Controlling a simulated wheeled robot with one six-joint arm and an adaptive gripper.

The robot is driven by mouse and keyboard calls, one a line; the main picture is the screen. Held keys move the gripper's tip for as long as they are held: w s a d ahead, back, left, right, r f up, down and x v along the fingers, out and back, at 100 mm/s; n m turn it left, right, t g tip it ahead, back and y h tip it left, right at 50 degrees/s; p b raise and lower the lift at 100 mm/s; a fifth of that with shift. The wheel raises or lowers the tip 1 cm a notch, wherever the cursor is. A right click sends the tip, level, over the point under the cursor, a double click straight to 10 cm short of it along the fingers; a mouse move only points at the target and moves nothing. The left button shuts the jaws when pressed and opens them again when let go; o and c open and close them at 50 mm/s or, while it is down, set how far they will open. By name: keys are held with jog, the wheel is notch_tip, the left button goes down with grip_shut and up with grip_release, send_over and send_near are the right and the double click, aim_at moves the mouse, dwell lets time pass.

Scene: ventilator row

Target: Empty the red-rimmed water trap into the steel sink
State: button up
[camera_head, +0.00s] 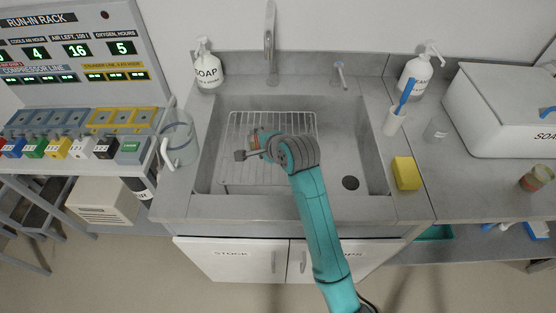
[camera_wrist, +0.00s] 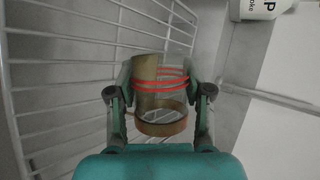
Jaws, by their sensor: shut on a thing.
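My gripper (camera_head: 254,147) is over the left part of the steel sink (camera_head: 343,140), above the wire rack (camera_head: 240,124). In the wrist view my gripper (camera_wrist: 159,82) has a finger on each side of the red-rimmed water trap (camera_wrist: 165,103) and is shut on it. The trap is a clear cup with red rings and a tan band around one end. A tan patch shows at its left; I cannot tell whether it is water. In the head view only a small orange-tan part of the trap (camera_head: 255,138) shows beside my wrist.
A tall faucet (camera_head: 270,40) stands behind the sink, with a soap bottle (camera_head: 208,68) at its back left. A clear jug (camera_head: 180,140) stands on the left edge. A yellow sponge (camera_head: 406,173) and a brush cup (camera_head: 394,122) stand at the right. The sink's right part around the drain (camera_head: 350,183) is clear.

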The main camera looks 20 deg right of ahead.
jog(key=shift+d+r+y, duration=0.1)
jog(key=shift+r+y, duration=0.1)
jog(key=shift+y, duration=0.2)
dwell(0.4)
jog(key=shift+d+f+m+p, duration=0.1)
jog(key=shift+f+m+p, duration=0.1)
jog(key=shift+m+p, duration=0.15)
dwell(0.4)
